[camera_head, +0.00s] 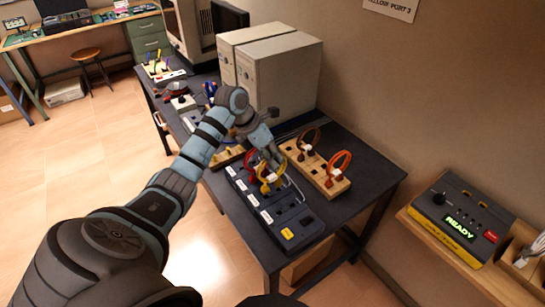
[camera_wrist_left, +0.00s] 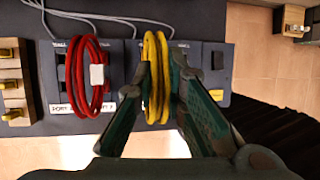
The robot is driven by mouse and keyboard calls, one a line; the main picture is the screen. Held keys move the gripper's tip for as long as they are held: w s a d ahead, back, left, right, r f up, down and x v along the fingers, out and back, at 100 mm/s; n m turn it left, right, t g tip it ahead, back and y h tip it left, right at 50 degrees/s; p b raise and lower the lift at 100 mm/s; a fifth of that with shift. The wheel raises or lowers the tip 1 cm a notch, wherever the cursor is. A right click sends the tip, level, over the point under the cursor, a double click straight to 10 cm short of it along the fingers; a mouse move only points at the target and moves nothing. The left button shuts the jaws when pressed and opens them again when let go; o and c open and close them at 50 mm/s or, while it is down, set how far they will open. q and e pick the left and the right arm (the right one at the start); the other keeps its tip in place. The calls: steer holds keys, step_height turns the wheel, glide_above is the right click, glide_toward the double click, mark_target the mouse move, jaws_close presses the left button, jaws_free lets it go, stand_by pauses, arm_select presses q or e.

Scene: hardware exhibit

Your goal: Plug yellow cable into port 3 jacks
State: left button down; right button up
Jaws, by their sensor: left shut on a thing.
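The yellow cable (camera_head: 266,186) is a coiled loop at the port panel (camera_head: 303,222), a dark blue strip with several white labels and one yellow label. My left gripper (camera_head: 273,164) is shut on the yellow cable. In the left wrist view the yellow coil (camera_wrist_left: 157,62) stands between its two fingers, over the dark panel. Whether its plugs sit in jacks is hidden by the coil and fingers. A red cable coil (camera_wrist_left: 82,75) with a white tag stands beside it on the panel. My right gripper is not in view.
A wooden block (camera_head: 332,186) with orange and brown cable loops stands right of the panel on the dark table (camera_head: 372,170). Two beige computer cases (camera_head: 290,75) stand behind. A box with a lit READY display (camera_head: 462,228) is on a wooden shelf at right.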

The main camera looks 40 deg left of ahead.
arm_select(q)
steer(key=shift+f+b, duration=0.75)
steer(key=shift+f, duration=0.3)
stand_by(1.8)
stand_by(0.3)
steer(key=c, duration=1.6)
jaws_free()
steer(key=shift+o, duration=0.8)
steer(key=o, duration=0.5)
steer(key=p+v, duration=0.5)
steer(key=v, duration=0.2)
steer(key=shift+s+r+p, duration=0.2)
steer(key=shift+r+p, duration=0.05)
steer(key=shift+p, duration=0.15)
